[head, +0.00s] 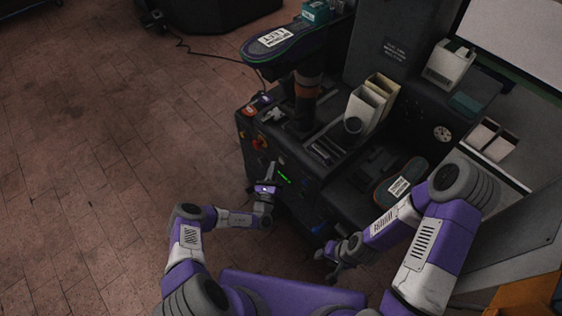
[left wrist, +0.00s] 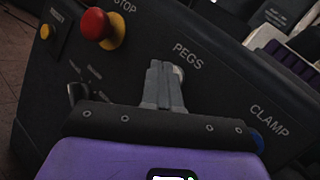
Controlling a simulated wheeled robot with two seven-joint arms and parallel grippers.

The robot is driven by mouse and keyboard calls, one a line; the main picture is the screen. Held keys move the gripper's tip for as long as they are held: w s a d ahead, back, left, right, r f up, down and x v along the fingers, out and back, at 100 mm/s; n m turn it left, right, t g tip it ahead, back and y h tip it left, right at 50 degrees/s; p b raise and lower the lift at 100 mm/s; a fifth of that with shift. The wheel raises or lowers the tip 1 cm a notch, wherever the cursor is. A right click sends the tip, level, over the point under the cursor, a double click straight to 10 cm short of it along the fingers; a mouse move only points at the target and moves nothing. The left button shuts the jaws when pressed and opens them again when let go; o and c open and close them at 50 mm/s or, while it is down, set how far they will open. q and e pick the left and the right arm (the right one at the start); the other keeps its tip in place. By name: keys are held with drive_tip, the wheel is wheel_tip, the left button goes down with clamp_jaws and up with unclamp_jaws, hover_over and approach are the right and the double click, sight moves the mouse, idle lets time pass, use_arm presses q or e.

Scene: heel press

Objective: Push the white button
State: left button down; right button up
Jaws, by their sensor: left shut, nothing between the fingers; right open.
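The white button (left wrist: 179,72) sits under the label PEGS on the dark front panel (left wrist: 225,85) of the machine. In the left wrist view only its right edge shows; the fingers cover the rest. My left gripper (left wrist: 160,68) is shut and empty, with its fingertips right in front of the button. I cannot tell whether they touch it. In the head view the left gripper (head: 271,172) is at the machine's front, and I cannot make out the white button there. My right gripper (head: 334,264) is open and empty, low in front of the machine.
A red stop button (left wrist: 96,24) on a yellow base is left of the white button. A blue button (left wrist: 257,140) by CLAMP is lower right. A shoe sole labelled LEFT (head: 272,40) tops a post; another sole (head: 402,184) lies at right. Floor at left is clear.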

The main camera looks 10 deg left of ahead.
use_arm(q)
drive_tip(key=shift+w+d, duration=0.1)
drive_tip(key=shift+w+d, duration=0.15)
drive_tip(key=shift+w, duration=0.1)
